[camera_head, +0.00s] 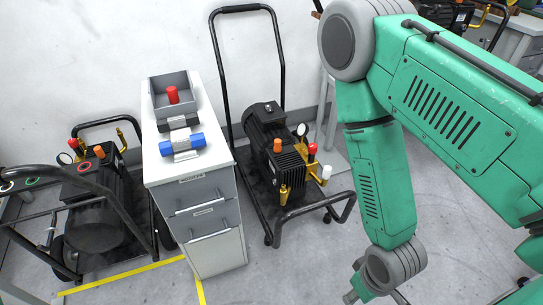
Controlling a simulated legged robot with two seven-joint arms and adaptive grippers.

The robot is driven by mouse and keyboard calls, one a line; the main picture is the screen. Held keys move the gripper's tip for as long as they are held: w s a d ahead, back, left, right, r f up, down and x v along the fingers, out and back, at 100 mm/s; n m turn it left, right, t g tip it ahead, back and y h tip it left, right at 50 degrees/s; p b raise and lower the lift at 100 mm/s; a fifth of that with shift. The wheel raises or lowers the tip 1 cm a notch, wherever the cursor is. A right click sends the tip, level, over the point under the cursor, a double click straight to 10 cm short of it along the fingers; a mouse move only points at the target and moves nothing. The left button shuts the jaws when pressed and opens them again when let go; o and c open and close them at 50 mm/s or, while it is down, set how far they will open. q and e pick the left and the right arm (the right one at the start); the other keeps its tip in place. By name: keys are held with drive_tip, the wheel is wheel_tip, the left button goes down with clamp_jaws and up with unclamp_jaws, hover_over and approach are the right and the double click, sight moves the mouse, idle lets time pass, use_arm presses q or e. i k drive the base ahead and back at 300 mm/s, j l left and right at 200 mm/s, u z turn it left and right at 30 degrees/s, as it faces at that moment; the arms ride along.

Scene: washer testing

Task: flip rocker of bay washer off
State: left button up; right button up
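Two black wheeled pressure washers show in the head view. One washer (98,232) is at the left, by yellow floor tape; the other washer (268,125) is in the middle, right of the drawer cabinet. I cannot tell for certain which is the bay washer. No rocker can be made out clearly on either one. My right gripper (354,292) is at the bottom edge, low and to the right of the middle washer, apart from it. It is small and partly cut off, so its opening is unclear. My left gripper is not in view.
A white-topped drawer cabinet (205,215) stands between the washers, carrying a grey box (160,103) with a red knob and a blue-ended part (182,146). Yellow tape (125,272) marks the floor at left. Bare floor lies front centre. Another machine is at back right.

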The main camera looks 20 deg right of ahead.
sight(267, 107)
drive_tip(key=i+l+u, duration=0.3)
drive_tip(key=i, duration=0.2)
drive_tip(key=i+l+u, duration=0.3)
drive_tip(key=i, duration=0.15)
